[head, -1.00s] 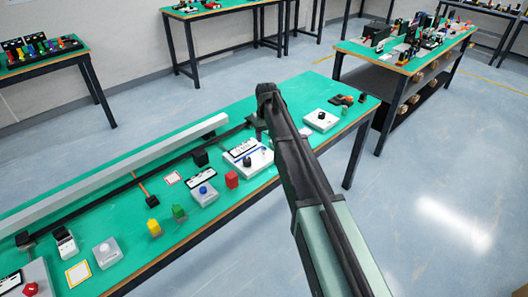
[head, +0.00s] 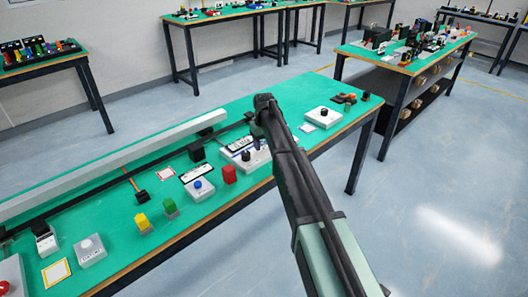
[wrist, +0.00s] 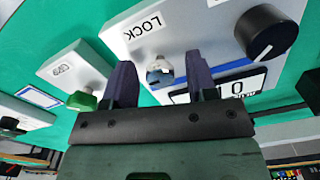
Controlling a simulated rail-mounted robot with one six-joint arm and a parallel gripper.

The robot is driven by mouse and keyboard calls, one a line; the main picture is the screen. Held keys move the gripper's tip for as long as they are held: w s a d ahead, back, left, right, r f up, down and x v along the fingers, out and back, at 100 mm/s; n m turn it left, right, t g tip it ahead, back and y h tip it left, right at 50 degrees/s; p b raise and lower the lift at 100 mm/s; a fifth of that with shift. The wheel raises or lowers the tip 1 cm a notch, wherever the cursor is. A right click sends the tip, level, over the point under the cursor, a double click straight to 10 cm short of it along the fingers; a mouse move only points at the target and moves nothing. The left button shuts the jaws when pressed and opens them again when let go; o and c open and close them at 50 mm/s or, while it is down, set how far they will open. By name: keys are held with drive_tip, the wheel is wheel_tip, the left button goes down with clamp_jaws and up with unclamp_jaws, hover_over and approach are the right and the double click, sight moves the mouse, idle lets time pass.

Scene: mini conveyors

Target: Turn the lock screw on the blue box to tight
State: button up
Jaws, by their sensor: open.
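A pale grey-white box marked LOCK (wrist: 118,36) fills the upper wrist view; I see no blue box body.
A large black dial (wrist: 266,32) stands right of the screw. A neighbouring box with a green-looking knob (wrist: 82,101) is left of the fingers.

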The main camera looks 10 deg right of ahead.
drive_tip(key=shift+r, duration=0.1)
drive_tip(key=c, duration=0.9)
drive_tip(key=shift+m, duration=0.4)
drive_tip(key=m, duration=0.3)
drive_tip(key=shift+m, duration=0.4)
drive_tip(key=m, duration=0.5)
drive_tip(key=shift+a, duration=0.1)
drive_tip(key=m, duration=0.9)
drive_tip(key=shift+m, duration=0.4)
